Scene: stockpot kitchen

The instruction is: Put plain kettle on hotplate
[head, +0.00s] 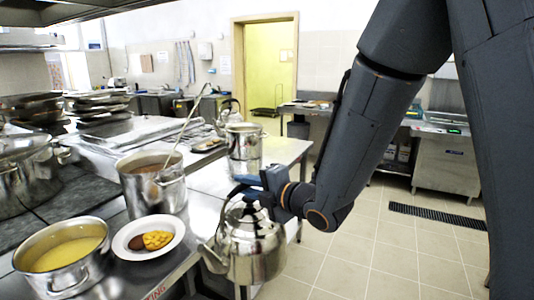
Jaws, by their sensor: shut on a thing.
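A shiny steel kettle (248,248) with a spout to the left hangs from my gripper (258,184) in the lower middle of the head view. My gripper is shut on its top handle, and the jaws hide part of the handle. The kettle looks upright, in front of the counter's right edge; whether it touches anything below is unclear. A second steel kettle (229,112) stands farther back, partly hidden by a pot. Dark flat plates (75,195) lie in the counter at the left; I cannot tell whether one is the hotplate.
A pot of yellow soup (62,262), a plate of food (128,247) and a tall pot with a ladle (142,205) crowd the near counter. A steel pot (243,142) stands behind. Stacked pans (98,103) are at the left. The tiled floor (385,262) at right is clear.

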